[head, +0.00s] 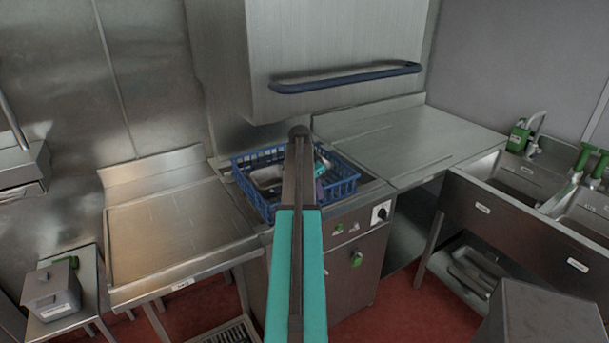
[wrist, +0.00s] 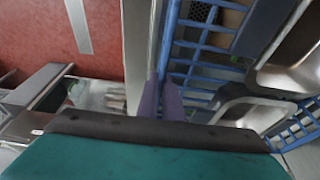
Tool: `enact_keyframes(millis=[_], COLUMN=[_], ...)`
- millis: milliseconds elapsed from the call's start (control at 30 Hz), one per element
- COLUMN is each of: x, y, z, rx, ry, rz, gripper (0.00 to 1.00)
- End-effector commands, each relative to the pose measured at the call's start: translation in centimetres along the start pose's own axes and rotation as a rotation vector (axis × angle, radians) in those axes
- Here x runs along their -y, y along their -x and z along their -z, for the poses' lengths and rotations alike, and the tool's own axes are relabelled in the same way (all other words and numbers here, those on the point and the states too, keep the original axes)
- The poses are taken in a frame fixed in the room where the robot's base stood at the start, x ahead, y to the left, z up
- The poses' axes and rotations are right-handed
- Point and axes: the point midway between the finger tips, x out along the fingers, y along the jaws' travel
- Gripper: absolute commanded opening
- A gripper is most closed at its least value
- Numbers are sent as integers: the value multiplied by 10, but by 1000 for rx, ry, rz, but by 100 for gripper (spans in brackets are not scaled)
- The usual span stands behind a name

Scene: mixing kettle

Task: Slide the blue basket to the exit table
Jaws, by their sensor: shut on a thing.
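The blue basket (head: 347,187) sits in the open washing machine, under the raised hood, with metal pans (head: 267,178) inside it. My gripper (head: 319,188) is at the basket's near side, mostly hidden behind my arm. In the wrist view, the purple fingers of my gripper (wrist: 161,102) are closed on the basket's lattice wall (wrist: 201,48). A bare metal table (head: 165,232) adjoins the machine on the left, and another bare table (head: 410,140) adjoins it on the right. I cannot tell from labels which is the exit table.
The hood (head: 330,50) with its dark blue handle (head: 345,78) is above the basket. Sinks (head: 515,178) are at the far right. A grey box (head: 51,290) stands on a low stand at the lower left. Both table tops are clear.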

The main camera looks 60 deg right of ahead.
Motion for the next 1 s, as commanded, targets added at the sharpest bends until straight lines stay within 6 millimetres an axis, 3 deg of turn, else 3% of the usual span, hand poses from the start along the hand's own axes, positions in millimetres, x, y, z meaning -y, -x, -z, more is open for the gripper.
enact_keyframes(millis=[1000], x=[0], y=[24], z=[-72], rx=[-1], ry=[1], rz=[5], gripper=[0])
